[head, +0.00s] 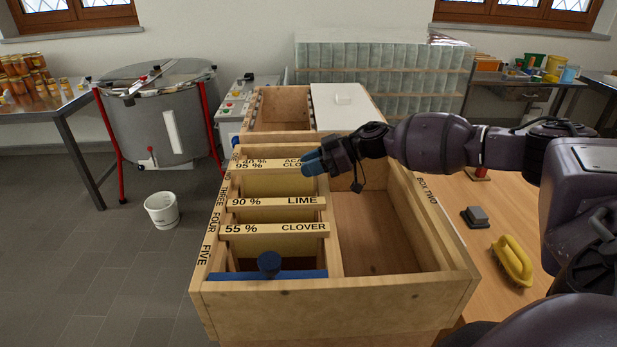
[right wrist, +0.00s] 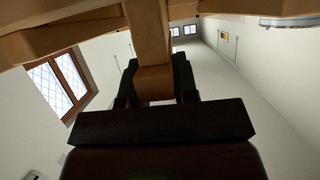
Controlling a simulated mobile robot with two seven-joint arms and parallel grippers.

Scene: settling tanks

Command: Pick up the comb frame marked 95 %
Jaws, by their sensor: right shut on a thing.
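The comb frame marked 95 % (head: 249,166) is a light wooden bar with black lettering, in the left half of a long wooden box (head: 340,308). Its comb hangs below the bar; my gripper covers the end of its label. My right gripper (head: 314,162) is shut on the bar's right end. In the right wrist view, the wooden bar (right wrist: 147,30) runs down between the dark fingers of my right gripper (right wrist: 155,85). I cannot tell whether the frame is raised from its rests. My left gripper is not in view.
Frames marked 90 % LIME (head: 275,203) and 55 % CLOVER (head: 275,230) hang nearer, before a blue bar with a knob (head: 268,264). Another frame is close behind. The box's right half (head: 375,240) is empty.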

